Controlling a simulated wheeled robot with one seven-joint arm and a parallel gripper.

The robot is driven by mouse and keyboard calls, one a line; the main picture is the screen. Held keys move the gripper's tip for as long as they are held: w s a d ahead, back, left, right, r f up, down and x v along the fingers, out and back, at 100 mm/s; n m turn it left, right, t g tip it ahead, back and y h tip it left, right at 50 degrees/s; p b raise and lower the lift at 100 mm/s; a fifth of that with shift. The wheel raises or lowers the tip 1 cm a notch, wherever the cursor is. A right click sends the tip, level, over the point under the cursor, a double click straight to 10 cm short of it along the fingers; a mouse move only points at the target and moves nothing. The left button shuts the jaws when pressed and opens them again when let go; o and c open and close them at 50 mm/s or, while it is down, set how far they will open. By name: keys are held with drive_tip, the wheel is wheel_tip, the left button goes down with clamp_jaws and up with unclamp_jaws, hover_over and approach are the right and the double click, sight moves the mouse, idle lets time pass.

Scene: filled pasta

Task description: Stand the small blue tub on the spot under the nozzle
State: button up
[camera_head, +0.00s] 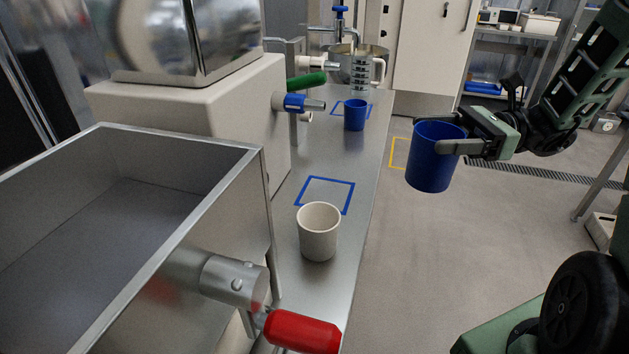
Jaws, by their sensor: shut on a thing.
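My gripper (447,147) is shut on a blue tub (434,165), its fingers at the tub's upper wall. The tub hangs upright in the air, right of the bench and clear of it. Another blue tub (355,115) stands on the bench farther back; from this view I cannot tell which tub is truly smaller. A steel nozzle with a blue collar (297,102) sticks out of the cream machine. A blue square outline (349,197), empty inside, is marked on the bench. A second blue outline (337,105) lies behind the standing tub.
A cream cup (319,236) stands in front of the nearer outline. A steel trough (208,215) and a red-handled valve (301,330) fill the near left. The floor right of the bench is open.

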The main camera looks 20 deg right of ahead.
drive_tip(key=w+a+p, duration=0.1)
drive_tip(key=w+a, duration=0.9)
drive_tip(key=a, duration=0.5)
drive_tip(key=shift+w, duration=0.4)
wheel_tip(320, 180, down, 2)
drive_tip(key=shift+w+f, duration=0.1)
drive_tip(key=shift+c, duration=1.3)
drive_tip(key=shift+a+f, duration=0.15)
drive_tip(key=shift+f, duration=2.25)
drive_tip(key=shift+f, duration=0.15)
drive_tip(key=o, duration=1.6)
